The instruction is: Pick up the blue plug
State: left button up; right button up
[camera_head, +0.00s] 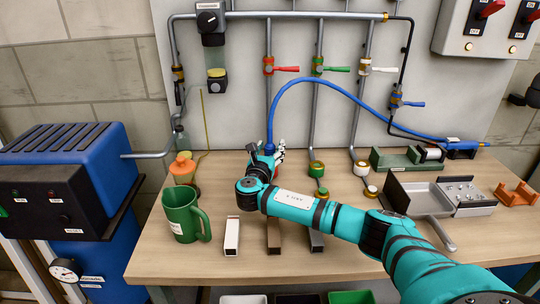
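A blue hose (345,88) arcs across the back of the bench. Its right end runs to a blue fitting (461,147) with a pale part on top, lying at the back right. Its left end drops to a blue end piece (269,148) at my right gripper (279,155); I cannot tell which end is the blue plug. My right gripper is small in view and partly behind my own wrist. The blue end piece is right beside or between its fingers, and I cannot tell whether they are closed on it. My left gripper is not in view.
Vertical pipes with red (285,68), green (335,68) and white valve handles rise behind. A metal tray (415,196) sits at right, a blue machine (75,170) at left.

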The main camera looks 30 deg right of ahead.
grip_shut()
jog(key=shift+r, duration=0.1)
